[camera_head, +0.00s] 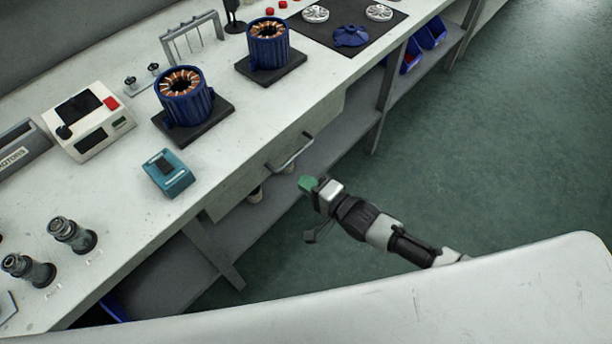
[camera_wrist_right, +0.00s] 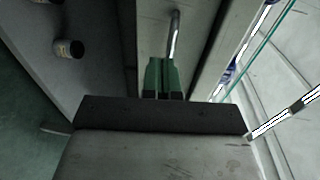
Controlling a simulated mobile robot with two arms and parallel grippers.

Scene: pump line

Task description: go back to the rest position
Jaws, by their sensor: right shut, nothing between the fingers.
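My right gripper (camera_head: 308,184) is in front of the workbench (camera_head: 225,150), beside the drawer handle (camera_head: 290,153) and a little below it in the head view. Its green fingers are shut with nothing between them. In the right wrist view the shut fingers (camera_wrist_right: 160,76) point toward the handle (camera_wrist_right: 174,36), which shows just beyond their tips. I cannot tell how wide the gap to the handle is. My left gripper is in neither view.
On the bench stand two blue motor housings (camera_head: 182,97) (camera_head: 268,45) on dark plates, a teal device (camera_head: 168,173), a white instrument (camera_head: 89,124) and two dark cylinders (camera_head: 72,234). A lower shelf (camera_head: 255,215) runs under the bench. The green floor (camera_head: 490,140) at right is clear.

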